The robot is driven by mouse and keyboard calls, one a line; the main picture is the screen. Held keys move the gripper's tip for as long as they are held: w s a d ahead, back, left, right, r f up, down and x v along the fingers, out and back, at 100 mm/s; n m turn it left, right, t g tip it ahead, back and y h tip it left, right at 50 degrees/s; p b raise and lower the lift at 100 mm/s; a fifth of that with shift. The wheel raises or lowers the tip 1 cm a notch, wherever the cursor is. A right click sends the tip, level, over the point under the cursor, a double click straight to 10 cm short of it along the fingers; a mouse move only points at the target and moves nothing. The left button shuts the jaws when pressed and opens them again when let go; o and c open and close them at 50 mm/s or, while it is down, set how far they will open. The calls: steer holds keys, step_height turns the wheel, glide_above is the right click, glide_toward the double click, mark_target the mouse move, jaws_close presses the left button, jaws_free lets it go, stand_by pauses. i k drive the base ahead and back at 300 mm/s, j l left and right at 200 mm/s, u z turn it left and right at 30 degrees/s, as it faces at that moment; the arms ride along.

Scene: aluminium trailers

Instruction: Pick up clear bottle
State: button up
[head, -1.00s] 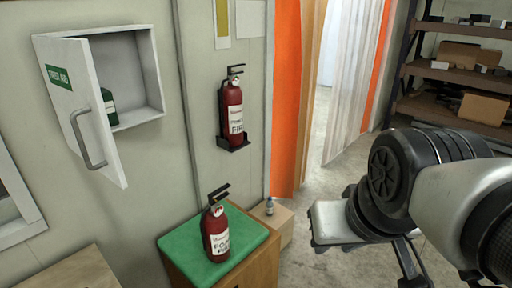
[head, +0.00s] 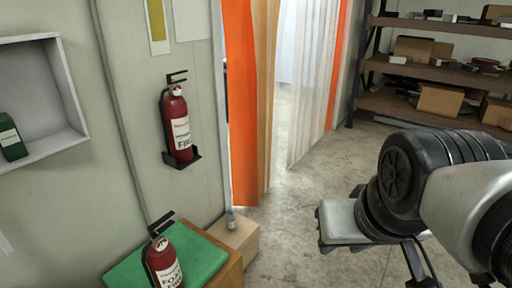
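A small clear bottle (head: 231,219) stands upright on a cardboard box (head: 240,243) on the floor, beside the green-topped cabinet and against the wall. It is small in the head view, and its details are hard to make out. My arm crosses the right side of the head view, to the right of the bottle and well apart from it. The fingers of my gripper cannot be made out, so I cannot tell whether it is open or shut.
A fire extinguisher (head: 164,264) stands on the green top (head: 205,257) left of the box; another (head: 177,126) hangs on the wall. Strip curtains (head: 240,105) hang behind. Shelves (head: 440,58) with boxes stand at back right. The middle floor (head: 290,215) is clear.

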mark_target(231, 225)
steer(key=i+l+z, duration=0.45)
steer(key=i+z, duration=0.2)
steer(key=i+l+z, duration=0.1)
steer(key=i+z, duration=0.25)
steer(key=i+u, duration=0.25)
steer(key=i, duration=0.2)
steer(key=i+l+u, duration=0.1)
steer(key=i+u, duration=0.2)
steer(key=i, duration=0.15)
steer(key=i+l+u, duration=0.25)
steer(key=i, duration=0.2)
steer(key=i+j+u, duration=0.1)
steer(key=u, duration=0.3)
steer(key=i+u, duration=0.25)
steer(key=u, duration=0.15)
steer(key=i+u, duration=0.2)
steer(key=u, duration=0.2)
steer(key=i+l+u, duration=0.1)
steer(key=u, duration=0.25)
steer(key=i+l+u, duration=0.1)
steer(key=i+u, duration=0.35)
steer(key=i+l+u, duration=0.2)
steer(key=u, duration=0.2)
steer(key=i, duration=0.1)
